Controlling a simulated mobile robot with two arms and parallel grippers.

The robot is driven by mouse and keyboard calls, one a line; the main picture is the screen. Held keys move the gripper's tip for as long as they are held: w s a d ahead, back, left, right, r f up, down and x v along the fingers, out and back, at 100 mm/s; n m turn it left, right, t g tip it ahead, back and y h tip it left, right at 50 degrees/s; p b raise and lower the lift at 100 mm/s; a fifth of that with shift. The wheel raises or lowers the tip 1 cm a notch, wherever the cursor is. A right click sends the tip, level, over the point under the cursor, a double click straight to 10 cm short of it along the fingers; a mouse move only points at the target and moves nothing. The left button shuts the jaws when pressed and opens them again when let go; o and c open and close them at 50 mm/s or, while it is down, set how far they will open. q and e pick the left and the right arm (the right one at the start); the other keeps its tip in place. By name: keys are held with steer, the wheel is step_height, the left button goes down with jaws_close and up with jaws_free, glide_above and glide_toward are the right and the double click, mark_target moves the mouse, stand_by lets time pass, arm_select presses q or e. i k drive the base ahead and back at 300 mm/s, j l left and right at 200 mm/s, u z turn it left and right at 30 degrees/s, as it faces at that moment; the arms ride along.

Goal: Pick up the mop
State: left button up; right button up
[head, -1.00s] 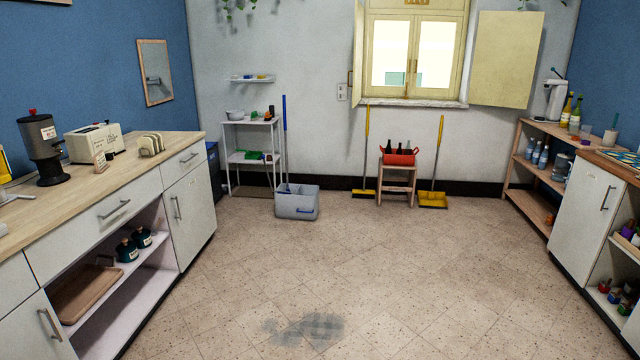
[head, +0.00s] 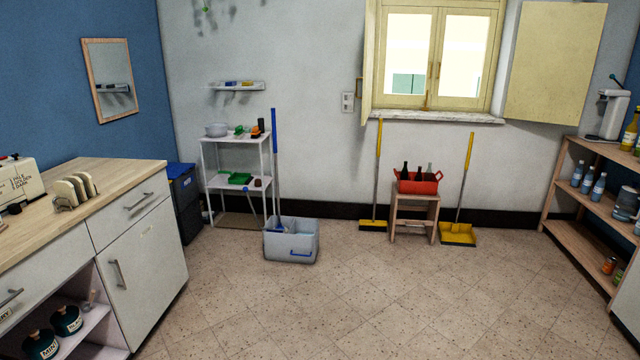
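The mop (head: 275,150) stands upright with its blue handle rising out of a grey bucket (head: 292,247) on the floor, near the back wall. Its lower end is hidden inside the bucket. The bucket has a blue handle on its front. Neither of my grippers shows in the head view.
A white shelf rack (head: 237,180) stands just behind and left of the bucket. A yellow broom (head: 378,180), a wooden stool (head: 415,215) with a red bottle crate and a yellow dustpan (head: 458,234) stand to the right. A counter (head: 145,255) is at left. The middle floor is clear.

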mark_target(273, 110)
steer(key=i, duration=4.2)
steer(key=i+u, duration=0.15)
steer(key=i, duration=0.35)
steer(key=i+l+u, duration=0.15)
steer(key=i, duration=0.3)
steer(key=i+l+u, duration=0.2)
steer(key=i, duration=0.3)
